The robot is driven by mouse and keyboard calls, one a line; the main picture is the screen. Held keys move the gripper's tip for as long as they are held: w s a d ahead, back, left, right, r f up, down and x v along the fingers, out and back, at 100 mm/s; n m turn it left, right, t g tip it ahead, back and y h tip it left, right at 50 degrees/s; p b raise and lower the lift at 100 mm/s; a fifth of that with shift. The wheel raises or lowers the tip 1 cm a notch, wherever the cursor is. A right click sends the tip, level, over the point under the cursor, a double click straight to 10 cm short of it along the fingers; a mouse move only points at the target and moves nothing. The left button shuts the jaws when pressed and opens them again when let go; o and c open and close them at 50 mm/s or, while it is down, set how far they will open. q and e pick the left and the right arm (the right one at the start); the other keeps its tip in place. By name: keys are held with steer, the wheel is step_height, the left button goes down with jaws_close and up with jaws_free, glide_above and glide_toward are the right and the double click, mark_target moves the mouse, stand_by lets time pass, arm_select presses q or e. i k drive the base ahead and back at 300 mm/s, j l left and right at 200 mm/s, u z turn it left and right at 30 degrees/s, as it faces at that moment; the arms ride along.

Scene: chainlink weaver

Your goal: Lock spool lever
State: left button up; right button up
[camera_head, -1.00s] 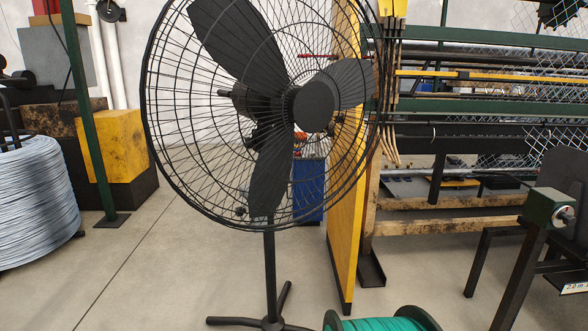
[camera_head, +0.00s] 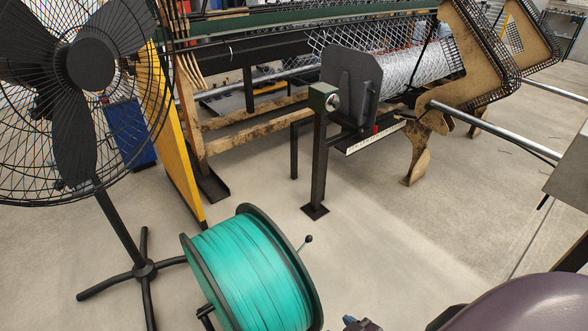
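A spool of teal material (camera_head: 248,278) with black flanges stands at the bottom of the head view, its lower part cut off by the frame edge. A thin metal lever with a black ball knob (camera_head: 308,239) sticks out from the spool's right side, pointing up and to the right. I cannot tell whether the lever is locked.
A black pedestal fan (camera_head: 91,66) stands left of the spool, its feet close by. A dark rounded shape (camera_head: 530,305) fills the bottom right.

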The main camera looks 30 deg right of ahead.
mark_target(309, 238)
steer(key=k+l+z, duration=0.2)
steer(key=z, duration=0.2)
steer(key=k+l+z, duration=0.1)
steer(key=l+z, duration=0.35)
steer(key=i+l+z, duration=0.1)
steer(key=z, duration=0.35)
steer(key=i+z, duration=0.1)
steer(key=z, duration=0.3)
steer(key=i, duration=2.5)
steer(key=i+l+u, duration=0.1)
steer(key=i, duration=1.15)
steer(key=i+u, duration=0.15)
steer(key=u, duration=1.1)
